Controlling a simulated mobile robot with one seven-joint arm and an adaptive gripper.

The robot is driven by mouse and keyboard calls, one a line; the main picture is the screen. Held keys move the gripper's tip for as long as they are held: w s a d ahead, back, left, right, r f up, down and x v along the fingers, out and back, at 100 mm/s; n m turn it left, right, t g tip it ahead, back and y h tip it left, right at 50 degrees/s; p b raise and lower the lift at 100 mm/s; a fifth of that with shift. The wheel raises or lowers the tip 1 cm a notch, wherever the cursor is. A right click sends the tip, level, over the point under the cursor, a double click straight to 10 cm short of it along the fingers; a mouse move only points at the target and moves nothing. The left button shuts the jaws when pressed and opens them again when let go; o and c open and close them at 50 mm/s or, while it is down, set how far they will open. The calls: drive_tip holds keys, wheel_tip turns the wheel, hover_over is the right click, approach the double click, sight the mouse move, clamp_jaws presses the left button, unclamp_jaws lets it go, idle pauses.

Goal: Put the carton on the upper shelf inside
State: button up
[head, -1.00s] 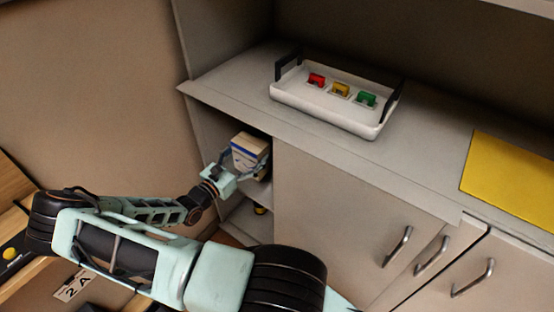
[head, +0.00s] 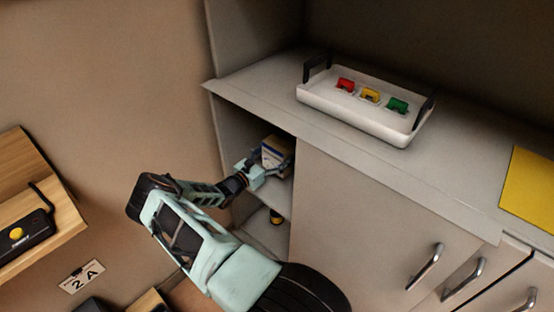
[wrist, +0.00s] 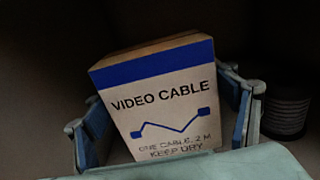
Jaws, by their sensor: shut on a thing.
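The carton (wrist: 160,95) is a tan box with a white label, a blue band and the words "VIDEO CABLE"; in the head view the carton (head: 275,154) is inside the open cabinet compartment. My gripper (wrist: 172,125) is shut on it, with one finger at each side of the box; in the head view my gripper (head: 267,168) reaches in from the left. The upper shelf (head: 262,196) lies below the carton. Whether the carton's base touches the shelf is hidden.
A dark ribbed spool (wrist: 286,117) stands right of the carton. A yellow and black item (head: 276,215) sits on the lower level. A white tray (head: 350,115) with red, yellow and green pieces stands on the counter above. A cabinet door (head: 370,210) borders the opening's right.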

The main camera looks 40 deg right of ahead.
wheel_tip(320, 180, down, 2)
drive_tip(key=shift+f, duration=0.15)
drive_tip(key=o, duration=1.4)
drive_tip(key=shift+b, duration=0.3)
drive_tip(key=shift+c, duration=0.2)
drive_tip(key=shift+a, duration=0.4)
drive_tip(key=a, duration=0.3)
drive_tip(key=a+p, duration=0.1)
drive_tip(key=a, duration=0.3)
drive_tip(key=s+a, duration=0.1)
drive_tip(key=a, duration=0.3)
drive_tip(key=shift+a+p, duration=0.15)
drive_tip(key=shift+p, duration=0.25)
